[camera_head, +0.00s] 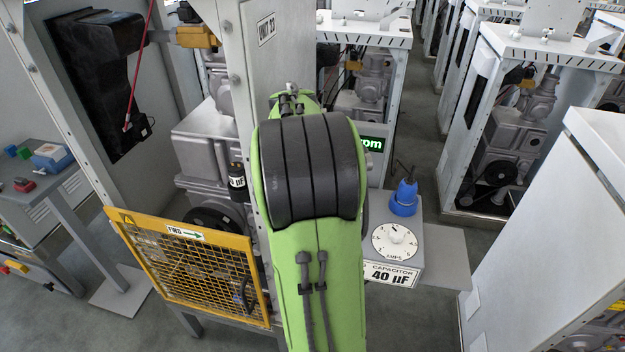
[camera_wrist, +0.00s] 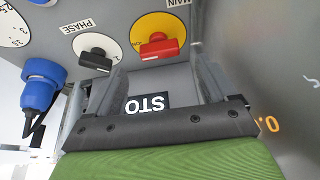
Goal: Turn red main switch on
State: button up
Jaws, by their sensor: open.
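The red main switch (camera_wrist: 157,46) shows in the wrist view as a red handle on a yellow disc (camera_wrist: 178,26). The lettering around it is upside down in this view, and its handle lies nearly level across the picture. My gripper (camera_wrist: 160,80) is open, with one finger to each side below the switch, and nothing is between the fingers. The fingers look apart from the switch. In the camera_head view my green arm hides both the switch and my gripper.
A black PHASE switch (camera_wrist: 95,58) sits left of the red one, close to my left finger. A blue plug (camera_wrist: 40,85) is farther left. In the camera_head view, an AMPS dial (camera_head: 397,241) and a yellow mesh guard (camera_head: 190,265) flank my arm.

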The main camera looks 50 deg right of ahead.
jog(key=p+v, duration=0.2)
jog(key=v, duration=0.9)
jog(key=shift+f, duration=0.1)
